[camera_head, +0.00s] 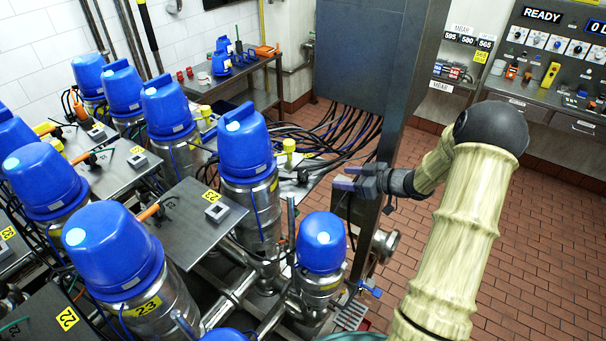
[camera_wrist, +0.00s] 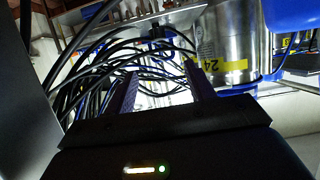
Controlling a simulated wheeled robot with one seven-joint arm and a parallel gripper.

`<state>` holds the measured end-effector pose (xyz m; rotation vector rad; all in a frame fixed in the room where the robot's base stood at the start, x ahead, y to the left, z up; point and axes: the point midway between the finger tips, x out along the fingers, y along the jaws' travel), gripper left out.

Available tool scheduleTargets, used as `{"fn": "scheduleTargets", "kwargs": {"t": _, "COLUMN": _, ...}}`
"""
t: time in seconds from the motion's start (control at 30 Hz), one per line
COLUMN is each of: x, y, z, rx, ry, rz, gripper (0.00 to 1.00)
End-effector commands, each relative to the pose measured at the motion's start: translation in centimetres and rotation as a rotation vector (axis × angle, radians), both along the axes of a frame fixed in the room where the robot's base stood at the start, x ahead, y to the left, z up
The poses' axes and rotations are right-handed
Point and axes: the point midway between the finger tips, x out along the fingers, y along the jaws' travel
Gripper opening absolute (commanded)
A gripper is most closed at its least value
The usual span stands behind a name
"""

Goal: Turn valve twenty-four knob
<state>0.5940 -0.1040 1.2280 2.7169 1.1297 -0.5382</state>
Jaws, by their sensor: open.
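A steel valve body (camera_wrist: 228,42) with a yellow label reading 24 (camera_wrist: 217,66) stands beyond the right finger. A blue cap (camera_wrist: 291,14) shows at its upper right. In the head view, a yellow knob (camera_head: 289,146) is left of my gripper, beside a tall blue-capped valve (camera_head: 245,145). I cannot tell for sure which knob belongs to valve twenty-four.
Black cables (camera_wrist: 95,62) hang close beyond the fingers. A dark cabinet (camera_head: 370,65) stands behind my gripper. A smaller blue-capped valve (camera_head: 320,243) is below it. Several more blue-capped valves fill the left. The tiled floor (camera_head: 540,235) at right is clear.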

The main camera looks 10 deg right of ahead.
Motion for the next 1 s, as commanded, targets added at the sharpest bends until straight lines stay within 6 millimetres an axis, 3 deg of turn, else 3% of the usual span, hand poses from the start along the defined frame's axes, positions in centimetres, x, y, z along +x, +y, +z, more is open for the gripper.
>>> {"fn": "scheduleTargets", "kwargs": {"t": 0.8, "x": 8.9, "y": 8.9, "z": -5.7, "rx": 0.000, "ry": -0.001, "rz": -0.001, "gripper": 0.54}}
{"fn": "scheduleTargets", "kwargs": {"t": 1.0, "x": 10.5, "y": 10.5, "z": -6.4, "rx": 0.000, "ry": -0.001, "rz": -0.002, "gripper": 0.54}}
